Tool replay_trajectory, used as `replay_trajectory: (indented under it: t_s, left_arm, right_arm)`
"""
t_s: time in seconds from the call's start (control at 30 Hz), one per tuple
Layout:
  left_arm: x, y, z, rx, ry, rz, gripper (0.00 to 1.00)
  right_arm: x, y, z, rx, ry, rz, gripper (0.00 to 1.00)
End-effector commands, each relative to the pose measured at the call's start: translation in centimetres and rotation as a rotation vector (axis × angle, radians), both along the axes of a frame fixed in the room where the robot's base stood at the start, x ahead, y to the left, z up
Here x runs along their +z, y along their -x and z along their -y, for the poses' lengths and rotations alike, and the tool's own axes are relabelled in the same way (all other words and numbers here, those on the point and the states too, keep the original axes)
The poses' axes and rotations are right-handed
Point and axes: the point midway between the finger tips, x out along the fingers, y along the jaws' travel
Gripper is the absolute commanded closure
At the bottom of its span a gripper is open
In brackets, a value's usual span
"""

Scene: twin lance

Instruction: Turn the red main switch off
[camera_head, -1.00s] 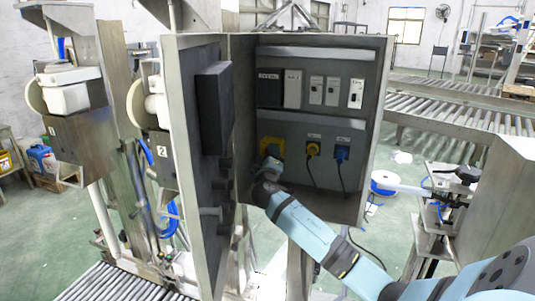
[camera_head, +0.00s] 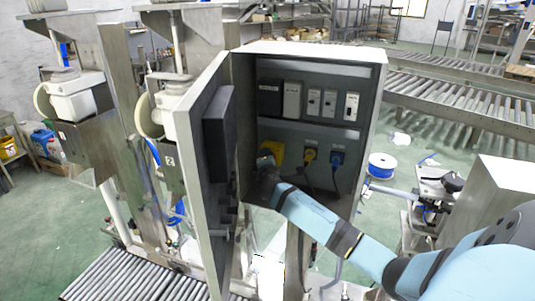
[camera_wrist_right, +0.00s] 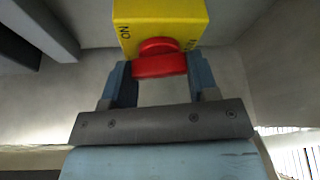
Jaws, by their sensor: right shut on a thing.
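The red main switch (camera_wrist_right: 158,60) is a red rotary handle on a yellow housing (camera_wrist_right: 160,15) in the right wrist view. An "ON" label reads upside down on the left of the housing; lettering on the right is mostly hidden. My right gripper (camera_wrist_right: 160,72) is shut on the red handle, one finger at each side. In the head view the yellow housing (camera_head: 273,149) sits at the lower left inside the open cabinet (camera_head: 310,53), with my right gripper (camera_head: 266,166) in front of it, hiding the red handle. My left gripper is not in view.
The cabinet door (camera_head: 205,165) stands open close to the left of my right gripper. A yellow plug (camera_head: 309,156) and a blue plug (camera_head: 337,158) with hanging cables are to the right. Several breakers (camera_head: 312,102) sit above. Roller conveyors (camera_head: 460,98) lie behind.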

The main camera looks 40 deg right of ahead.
Motion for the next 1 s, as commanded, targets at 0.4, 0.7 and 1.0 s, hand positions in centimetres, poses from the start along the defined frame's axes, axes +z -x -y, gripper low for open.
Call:
replay_trajectory:
  t_s: [0.4,0.7,1.0]
  left_arm:
    - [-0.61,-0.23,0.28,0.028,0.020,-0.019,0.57]
    - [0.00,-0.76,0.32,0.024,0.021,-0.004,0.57]
    - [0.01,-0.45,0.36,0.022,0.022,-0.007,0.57]
  right_arm:
    - [-0.03,-0.07,-0.04,0.000,0.164,-0.315,0.69]
    - [-0.08,-0.07,-0.03,0.000,0.231,-0.447,0.69]
    - [-0.12,-0.07,-0.09,0.002,0.255,-0.491,0.69]
